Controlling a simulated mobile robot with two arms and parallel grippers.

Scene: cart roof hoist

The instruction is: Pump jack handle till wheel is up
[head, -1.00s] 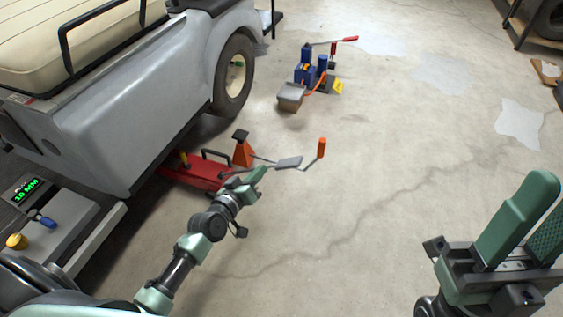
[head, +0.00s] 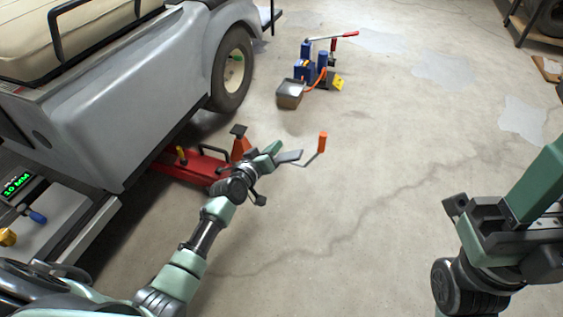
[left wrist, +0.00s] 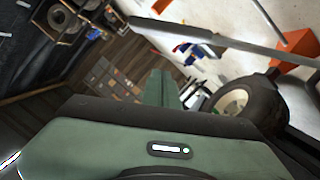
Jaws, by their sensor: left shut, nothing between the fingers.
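The red floor jack (head: 192,166) lies low beside the grey cart (head: 105,115). A thin grey bar with a flat grey plate (head: 289,156) and an upright orange grip (head: 322,142) reaches right from near the jack. The cart's visible wheel (head: 233,68) appears to rest on the floor. My left gripper (head: 272,150) is shut and empty, close to the plate; I cannot tell whether they touch. In the left wrist view, a long grey bar (left wrist: 215,38) crosses beyond its fingers (left wrist: 160,90). My right gripper (head: 540,185) is partly cut off, away from the jack.
An orange jack stand (head: 239,143) stands behind the jack. A blue pump unit (head: 305,65) with a red-ended lever and a metal tray (head: 290,92) sit farther back. A box with a green display (head: 16,187) is at the left edge. The floor at centre right is clear.

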